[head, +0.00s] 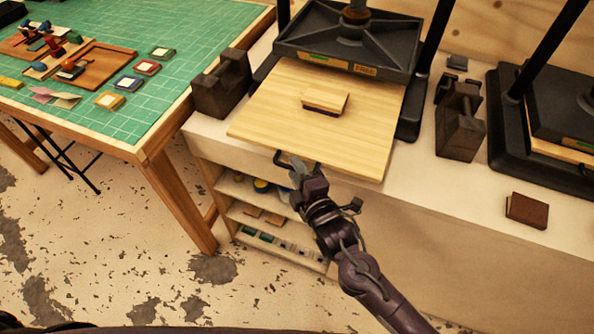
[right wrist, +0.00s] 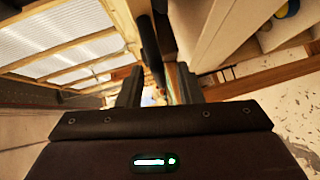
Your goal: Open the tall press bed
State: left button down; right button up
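The press in the middle has a black plate (head: 345,38) with a label on its front edge. Its pale wooden bed (head: 270,120) sticks out from under the plate toward me, with a small wood-topped block (head: 326,98) on it. A dark handle (head: 283,157) is at the bed's front edge. My right gripper (head: 297,165) is at this handle. In the right wrist view, its fingers (right wrist: 158,90) stand apart with a dark bar (right wrist: 150,50) between them; a gap shows beside the bar. My left gripper is not in view.
A second black press (head: 545,110) stands at the right. Dark blocks (head: 222,85) (head: 460,125) flank the bed, and a brown block (head: 527,210) lies on the counter. Shelves (head: 250,215) are below. A green-topped table (head: 120,80) with small items is at the left.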

jog(key=b+v, duration=0.1)
jog(key=v, duration=0.7)
jog(key=shift+b, duration=0.4)
jog(key=shift+w, duration=0.1)
jog(key=s+d+f+m+g+h, duration=0.1)
jog(key=d+f+m+g+h, duration=0.3)
jog(key=f, duration=0.7)
jog(key=s+d+f+m, duration=0.2)
jog(key=d+f, duration=0.4)
jog(key=f, duration=0.5)
jog(key=s+d+f+m+g+h, duration=0.1)
jog(key=d+f+m+g+h, duration=0.3)
jog(key=f, duration=0.7)
jog(key=s+d+f+m+g, duration=0.1)
jog(key=s+d+f+m, duration=0.1)
jog(key=s+f, duration=0.4)
jog(key=s+d+f+m+g, duration=0.2)
jog(key=s+f, duration=0.4)
jog(key=s, duration=0.7)
jog(key=s+d+f+m+g, duration=0.2)
jog(key=s+d+f+m, duration=0.2)
jog(key=s, duration=0.6)
notch_tip(320, 180, down, 2)
jog(key=shift+d+f+m, duration=0.15)
jog(key=shift+m, duration=0.55)
